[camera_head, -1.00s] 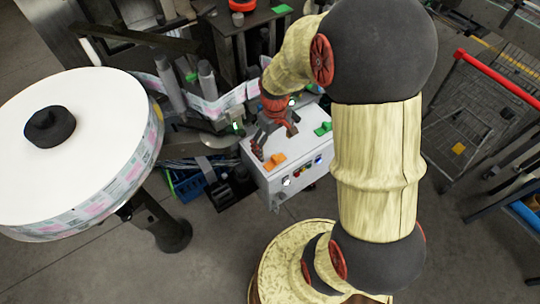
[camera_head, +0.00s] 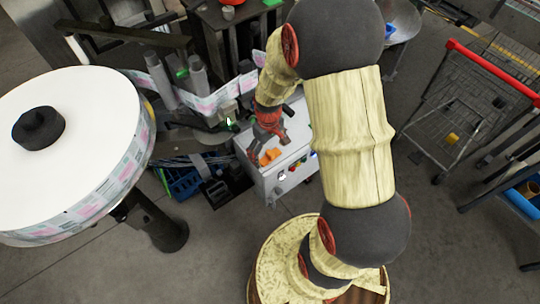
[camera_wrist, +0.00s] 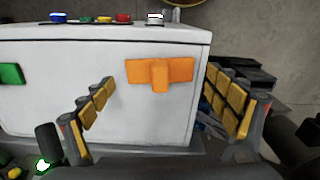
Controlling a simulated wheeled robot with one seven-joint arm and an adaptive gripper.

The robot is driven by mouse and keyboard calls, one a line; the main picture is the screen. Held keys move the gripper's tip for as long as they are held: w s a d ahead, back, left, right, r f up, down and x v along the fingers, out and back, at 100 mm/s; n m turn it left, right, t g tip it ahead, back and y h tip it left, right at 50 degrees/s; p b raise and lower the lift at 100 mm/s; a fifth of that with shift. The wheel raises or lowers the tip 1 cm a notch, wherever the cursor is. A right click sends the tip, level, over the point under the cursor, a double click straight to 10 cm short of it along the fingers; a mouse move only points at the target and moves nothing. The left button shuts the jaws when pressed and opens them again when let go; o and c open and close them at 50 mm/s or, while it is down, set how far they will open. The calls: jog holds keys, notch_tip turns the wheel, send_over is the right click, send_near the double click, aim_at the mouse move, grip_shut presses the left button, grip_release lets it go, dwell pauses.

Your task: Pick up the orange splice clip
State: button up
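The orange splice clip (camera_wrist: 160,73) is T-shaped and lies on the white top of the control box (camera_wrist: 60,110). In the wrist view it sits between and beyond the two yellow-padded fingers of my gripper (camera_wrist: 168,108). The fingers are wide apart and nothing is between their pads. In the head view, my gripper (camera_head: 263,148) is over the box's left part, close to the orange clip (camera_head: 270,156). I cannot tell whether a finger touches the clip.
A green clip (camera_wrist: 11,74) lies on the same box top, at the left in the wrist view. Several coloured buttons (camera_wrist: 122,17) line the box's edge. A large white label reel (camera_head: 85,130) stands to the left. A red-handled cart (camera_head: 465,95) stands to the right.

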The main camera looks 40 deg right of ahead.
jog(key=shift+c, duration=1.2)
